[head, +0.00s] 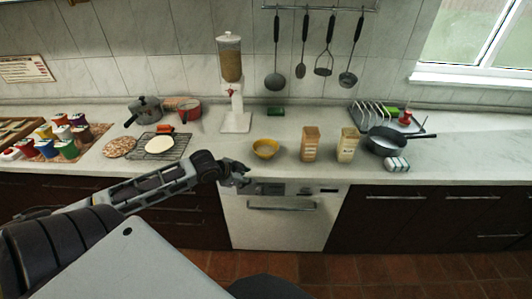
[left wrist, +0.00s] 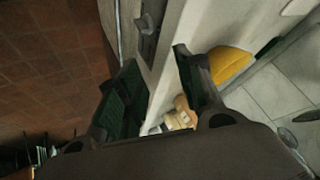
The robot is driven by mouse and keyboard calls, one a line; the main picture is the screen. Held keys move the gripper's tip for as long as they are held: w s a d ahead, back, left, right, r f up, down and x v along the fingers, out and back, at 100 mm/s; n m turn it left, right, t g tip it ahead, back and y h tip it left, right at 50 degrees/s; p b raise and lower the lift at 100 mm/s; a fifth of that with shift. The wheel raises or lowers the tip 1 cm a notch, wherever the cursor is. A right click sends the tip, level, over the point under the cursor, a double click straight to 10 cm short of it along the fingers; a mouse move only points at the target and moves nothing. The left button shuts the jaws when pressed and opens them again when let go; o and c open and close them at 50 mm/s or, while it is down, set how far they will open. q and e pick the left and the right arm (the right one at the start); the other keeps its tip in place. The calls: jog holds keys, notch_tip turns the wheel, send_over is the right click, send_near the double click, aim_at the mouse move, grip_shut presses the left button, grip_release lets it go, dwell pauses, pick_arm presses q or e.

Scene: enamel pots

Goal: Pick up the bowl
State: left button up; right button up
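The yellow bowl (head: 265,148) stands upright on the counter near its front edge, left of two packages. My left gripper (head: 239,174) is at the counter's front edge, to the left of and nearer than the bowl, and not touching it. In the left wrist view, the bowl (left wrist: 230,64) shows beyond the right-hand finger, outside the gap. The left gripper's two fingers (left wrist: 158,72) stand apart with nothing held between them. My right gripper is in neither view.
A brown package (head: 310,144) and a pale package (head: 347,146) stand right of the bowl on the counter (head: 210,150). A grain dispenser (head: 232,85) stands behind left. A cooling rack (head: 160,146) lies left. A green item (head: 276,111) lies behind the bowl.

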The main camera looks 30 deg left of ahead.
pick_arm(q)
jog(key=w+a+r+m+t, duration=0.1)
jog(key=w+a+r, duration=0.1)
jog(key=w+r, duration=0.4)
jog(key=shift+a+r+t+h, duration=0.15)
jog(key=shift+r+t+h, duration=0.2)
jog(key=shift+r, duration=0.55)
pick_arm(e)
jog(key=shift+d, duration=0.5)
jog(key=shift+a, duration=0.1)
